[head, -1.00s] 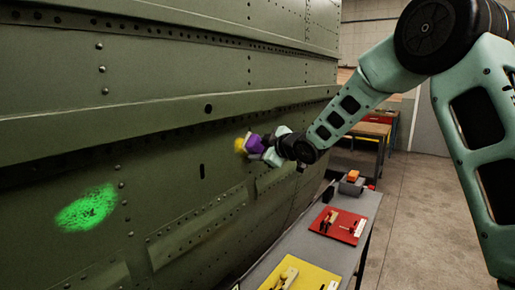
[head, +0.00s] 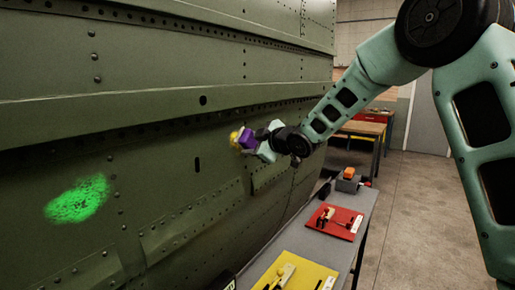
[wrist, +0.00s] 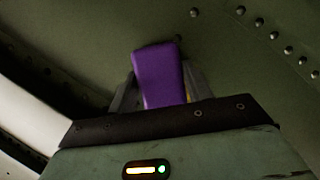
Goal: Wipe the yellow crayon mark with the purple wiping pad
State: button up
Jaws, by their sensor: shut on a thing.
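My gripper (head: 256,148) is shut on the purple wiping pad (head: 246,138) and holds it up close to the green fuselage skin. The pad also shows upright between the fingers in the wrist view (wrist: 160,75). The yellow crayon mark (head: 234,137) is a small yellow patch on the skin just left of the pad in the head view, partly hidden by it. I cannot tell whether the pad touches the skin. In the wrist view the pad hides most of the mark; only a faint yellowish trace shows beside it.
A bright green mark (head: 77,199) is on the fuselage (head: 150,150) at the left. Open floor lies to the right.

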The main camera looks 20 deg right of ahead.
aim_at(246, 146)
jog(key=shift+s+a+f+b, duration=0.15)
jog(key=shift+s+a+b, duration=0.6)
jog(key=shift+a+b, duration=0.35)
jog(key=shift+s+a+b, duration=0.4)
jog(key=shift+b, duration=0.05)
jog(key=shift+s+a+b, duration=0.6)
jog(key=shift+a+b, duration=0.35)
jog(key=shift+b, duration=0.25)
jog(key=shift+s+a+b, duration=0.3)
jog(key=shift+a+b, duration=0.15)
jog(key=shift+b, duration=0.05)
jog(key=shift+s+r, duration=0.1)
jog(key=shift+r, duration=0.2)
jog(key=shift+w+d+r+p, duration=0.1)
jog(key=shift+w+d+p, duration=0.6)
jog(key=shift+p, duration=0.25)
jog(key=shift+w+d+p, duration=0.5)
jog(key=shift+d+p, duration=0.1)
jog(key=shift+d, duration=0.15)
jog(key=shift+w+d+p, duration=0.45)
jog(key=shift+d+p, duration=0.15)
jog(key=shift+d, duration=0.1)
jog(key=shift+w+d+p, duration=0.5)
jog(key=shift+d+p, duration=0.1)
jog(key=shift+d, duration=0.15)
jog(key=shift+w+d+p, duration=0.9)
jog(key=shift+d+p, duration=0.15)
jog(key=shift+d, duration=0.1)
jog(key=shift+w+d, duration=0.15)
jog(key=shift+d, duration=0.1)
